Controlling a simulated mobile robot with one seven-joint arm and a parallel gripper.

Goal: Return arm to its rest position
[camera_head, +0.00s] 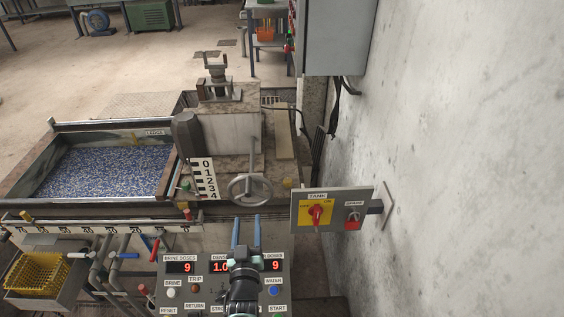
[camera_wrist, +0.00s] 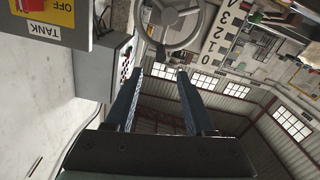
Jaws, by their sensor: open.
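My gripper (camera_head: 246,229) is in the lower middle of the head view, in front of the control panel (camera_head: 172,305). Its two blue fingers point away from me and stand apart with nothing between them. In the wrist view my gripper (camera_wrist: 162,75) also shows open and empty, with the handwheel (camera_wrist: 168,22) beyond the fingertips. In the head view the grey handwheel (camera_head: 232,193) is just beyond the fingertips. I cannot tell the exact gap between them. My arm hides part of the panel and its middle display.
A TANK switch box (camera_head: 333,190) with a red knob sticks out from the right wall (camera_head: 460,120). A grey cabinet (camera_head: 335,40) hangs above. At left are a tray of blue and white granules (camera_head: 105,172), several valve handles and a yellow basket (camera_head: 38,272).

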